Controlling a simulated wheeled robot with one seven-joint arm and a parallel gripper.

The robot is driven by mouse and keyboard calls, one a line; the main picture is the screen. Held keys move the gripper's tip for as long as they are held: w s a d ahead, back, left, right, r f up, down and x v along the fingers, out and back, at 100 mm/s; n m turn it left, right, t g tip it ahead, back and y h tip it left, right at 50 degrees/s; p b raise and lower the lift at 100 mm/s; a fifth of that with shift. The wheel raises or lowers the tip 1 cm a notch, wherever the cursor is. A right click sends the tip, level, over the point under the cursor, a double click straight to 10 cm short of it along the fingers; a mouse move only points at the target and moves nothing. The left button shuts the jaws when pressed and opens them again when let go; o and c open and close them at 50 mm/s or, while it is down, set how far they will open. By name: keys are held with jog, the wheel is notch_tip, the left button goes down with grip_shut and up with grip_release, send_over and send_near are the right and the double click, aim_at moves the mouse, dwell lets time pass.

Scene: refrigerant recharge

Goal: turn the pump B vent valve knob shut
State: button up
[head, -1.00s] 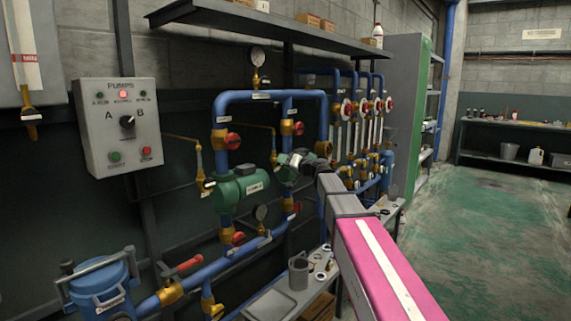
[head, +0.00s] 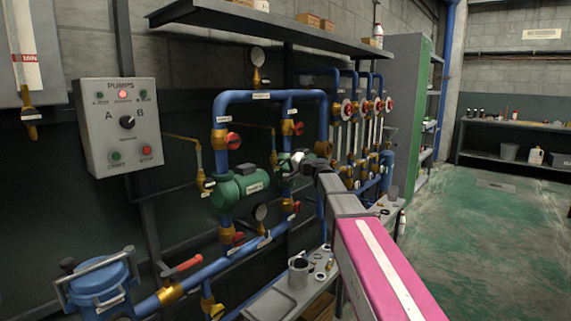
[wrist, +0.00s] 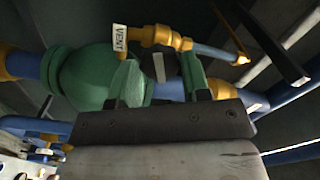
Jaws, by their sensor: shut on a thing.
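The pump B vent valve knob (wrist: 160,67) is dark with a pale stripe across its face, in the upper middle of the wrist view. It sits below a brass fitting (wrist: 165,38) beside a white VENT tag (wrist: 120,38). My gripper (wrist: 160,76) has one finger on each side of the knob and is shut on it. The green pump body (wrist: 88,78) is behind and left of the fingers. In the head view, my gripper (head: 300,160) reaches the rear green pump; the knob is too small and covered to make out there.
Blue pipes (head: 262,97) with brass fittings and red valve handles surround the pumps. Another green pump (head: 238,186) stands nearer. A pump control box (head: 118,125) hangs at left. A bench (head: 310,290) with a mug and small parts lies below my arm. Green floor is clear at right.

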jog(key=shift+s+d, duration=0.1)
jog(key=shift+s, duration=0.05)
jog(key=m, duration=0.2)
jog(key=shift+f+m, duration=0.1)
jog(key=shift+m, duration=0.3)
jog(key=o, duration=0.6)
jog(key=shift+m, duration=0.4)
jog(key=o, duration=0.3)
jog(key=v, duration=0.6)
jog(key=shift+s+d, duration=0.2)
jog(key=shift+d, duration=0.15)
